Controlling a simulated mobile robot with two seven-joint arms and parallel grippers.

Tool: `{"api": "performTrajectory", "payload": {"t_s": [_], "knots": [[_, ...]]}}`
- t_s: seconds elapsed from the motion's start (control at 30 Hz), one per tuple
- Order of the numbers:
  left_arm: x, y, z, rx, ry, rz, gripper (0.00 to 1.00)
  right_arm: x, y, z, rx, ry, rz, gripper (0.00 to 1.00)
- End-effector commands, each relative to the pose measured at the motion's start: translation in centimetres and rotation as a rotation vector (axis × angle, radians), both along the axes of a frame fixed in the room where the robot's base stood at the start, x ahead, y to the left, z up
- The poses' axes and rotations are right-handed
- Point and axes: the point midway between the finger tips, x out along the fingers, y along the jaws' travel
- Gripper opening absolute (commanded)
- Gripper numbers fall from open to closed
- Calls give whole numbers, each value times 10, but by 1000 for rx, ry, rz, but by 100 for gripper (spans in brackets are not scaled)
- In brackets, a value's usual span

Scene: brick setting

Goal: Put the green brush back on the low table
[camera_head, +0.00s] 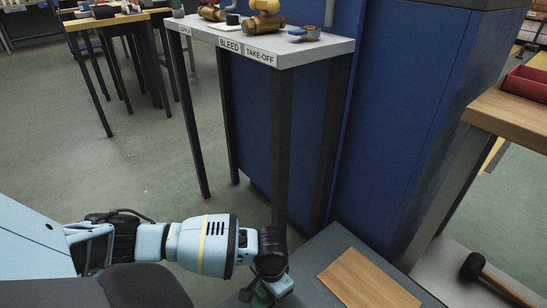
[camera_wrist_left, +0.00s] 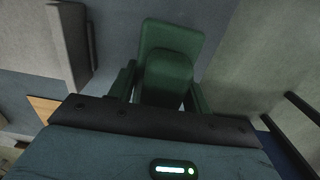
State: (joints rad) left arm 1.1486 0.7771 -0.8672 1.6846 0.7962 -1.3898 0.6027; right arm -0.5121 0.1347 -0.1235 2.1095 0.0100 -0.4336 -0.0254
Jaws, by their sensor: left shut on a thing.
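The green brush (camera_wrist_left: 172,38) is between the fingers of my left gripper (camera_wrist_left: 160,88) in the left wrist view. The gripper is shut on it. In the head view my left gripper (camera_head: 270,288) is at the bottom edge, and only a small dark green part of the brush (camera_head: 262,298) shows. The low table (camera_head: 318,254) is the grey-blue surface at the bottom, right by the gripper. The gripper is at its left side. I cannot tell whether the brush touches the table. My right gripper is not in view.
A wooden board (camera_head: 366,280) lies on the low table, right of the gripper. A taller bench (camera_head: 290,50) with valves and labels stands behind, beside a blue cabinet (camera_head: 415,110). A black mallet (camera_head: 474,266) lies at right. The floor at left is open.

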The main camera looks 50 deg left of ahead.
Motion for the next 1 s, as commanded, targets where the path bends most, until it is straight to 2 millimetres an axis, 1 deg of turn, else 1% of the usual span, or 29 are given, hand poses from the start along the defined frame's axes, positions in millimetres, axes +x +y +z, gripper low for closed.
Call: {"api": "performTrajectory", "payload": {"t_s": [0.1,0.17,0.27,0.4,0.5,0.77,0.93,0.97,1.0], "knots": [[1,0,1,0,-3,1,24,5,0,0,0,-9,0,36],[1,0,-2,0,-2,1,24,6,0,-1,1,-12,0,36],[1,1,-15,1,-1,1,24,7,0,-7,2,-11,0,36],[1,0,-39,1,1,0,24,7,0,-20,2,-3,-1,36],[1,0,-49,0,-2,0,24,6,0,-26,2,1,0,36],[2,0,-47,0,-4,0,24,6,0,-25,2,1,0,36],[1,0,-51,0,-3,1,24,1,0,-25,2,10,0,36],[1,0,-51,0,-3,1,51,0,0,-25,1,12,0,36],[1,0,-51,0,-3,1,57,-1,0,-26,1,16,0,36]]}}
